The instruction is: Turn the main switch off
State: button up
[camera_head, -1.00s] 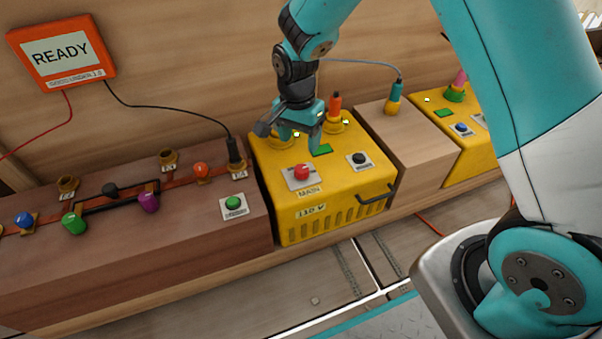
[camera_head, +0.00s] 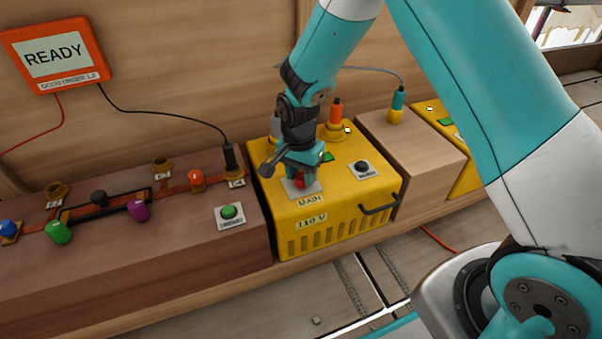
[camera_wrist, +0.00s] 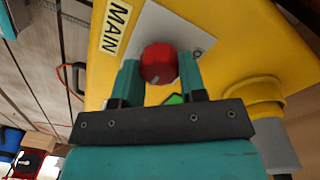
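The main switch is a red round knob (camera_wrist: 158,62) on a pale plate beside the MAIN label (camera_wrist: 115,27) on the yellow 110 V box (camera_head: 340,222). In the head view the red knob (camera_head: 300,183) is partly hidden by my gripper (camera_head: 302,178). My gripper points down at it. In the wrist view my gripper's two teal fingers (camera_wrist: 158,66) stand apart on either side of the knob, with narrow gaps. I cannot tell how far down the fingertips reach. A pale mark shows on the knob's edge toward the gripper.
A black button (camera_head: 362,167) and a front handle (camera_head: 381,204) are on the same box. An orange plug (camera_head: 336,112) stands behind. Left is a brown console with a green button (camera_head: 229,212) and several coloured knobs. A screen (camera_head: 56,54) reads READY.

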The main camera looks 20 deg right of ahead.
jog(key=c, duration=0.3)
jog(key=shift+r+p, duration=0.15)
jog(key=shift+p, duration=0.25)
jog(key=n+p, duration=0.1)
jog(key=p, duration=0.1)
jog(key=n+p, duration=0.1)
jog(key=p, duration=0.1)
jog(key=shift+s+r+n, duration=0.1)
jog(key=shift+r+n, duration=0.1)
jog(key=shift+n, duration=0.2)
jog(key=n+p, duration=0.4)
jog(key=p, duration=0.1)
jog(key=n+p, duration=0.4)
jog(key=n, duration=0.1)
jog(key=shift+f+n, duration=0.15)
jog(key=shift+n, duration=0.25)
jog(key=shift+f+n+t+p, duration=0.15)
jog(key=shift+n+t+p, duration=0.25)
jog(key=shift+n+p, duration=1.7)
jog(key=shift+n+b, duration=0.5)
jog(key=shift+n, duration=0.2)
